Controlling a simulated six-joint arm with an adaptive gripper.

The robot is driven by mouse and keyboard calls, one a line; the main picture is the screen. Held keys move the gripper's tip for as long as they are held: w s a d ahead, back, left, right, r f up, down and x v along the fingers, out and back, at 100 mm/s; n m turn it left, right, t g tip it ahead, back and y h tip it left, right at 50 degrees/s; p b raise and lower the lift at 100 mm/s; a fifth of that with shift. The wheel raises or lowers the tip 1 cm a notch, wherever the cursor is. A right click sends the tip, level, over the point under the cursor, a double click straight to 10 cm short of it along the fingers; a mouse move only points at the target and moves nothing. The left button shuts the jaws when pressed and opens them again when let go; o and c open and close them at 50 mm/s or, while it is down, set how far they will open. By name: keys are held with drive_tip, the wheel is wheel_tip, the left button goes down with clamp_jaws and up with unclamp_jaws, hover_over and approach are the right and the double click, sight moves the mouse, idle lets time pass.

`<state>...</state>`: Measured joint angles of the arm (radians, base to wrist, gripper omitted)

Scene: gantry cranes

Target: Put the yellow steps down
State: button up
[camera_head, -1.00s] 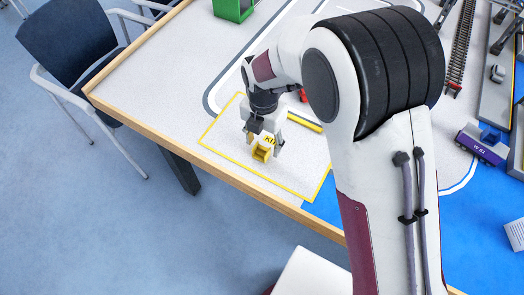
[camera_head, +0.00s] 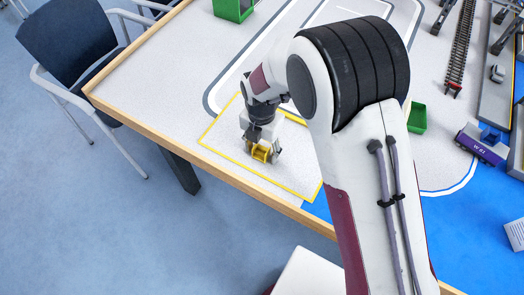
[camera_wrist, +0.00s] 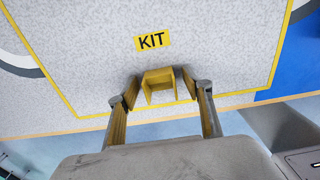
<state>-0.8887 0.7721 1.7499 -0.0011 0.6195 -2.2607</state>
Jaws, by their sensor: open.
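The yellow steps (camera_head: 261,153) are a small stepped block inside the yellow-outlined area on the table near its front edge. In the wrist view my gripper (camera_wrist: 160,88) is open, with narrow gaps seeming to show beside the steps. The steps appear to rest on the table, but their underside is hidden.
The yellow-outlined area (camera_head: 222,146) has bare room to the left of my gripper. The wooden table edge (camera_head: 200,158) is close in front. A green bin (camera_head: 416,117), a purple wagon (camera_head: 482,143) and a rail track (camera_head: 462,45) are on the right. A green box (camera_head: 233,9) stands at the back.

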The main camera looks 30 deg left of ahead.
sight(262, 152)
drive_tip(key=c, duration=1.2)
drive_tip(key=shift+r, duration=0.15)
drive_tip(key=shift+r, duration=4.85)
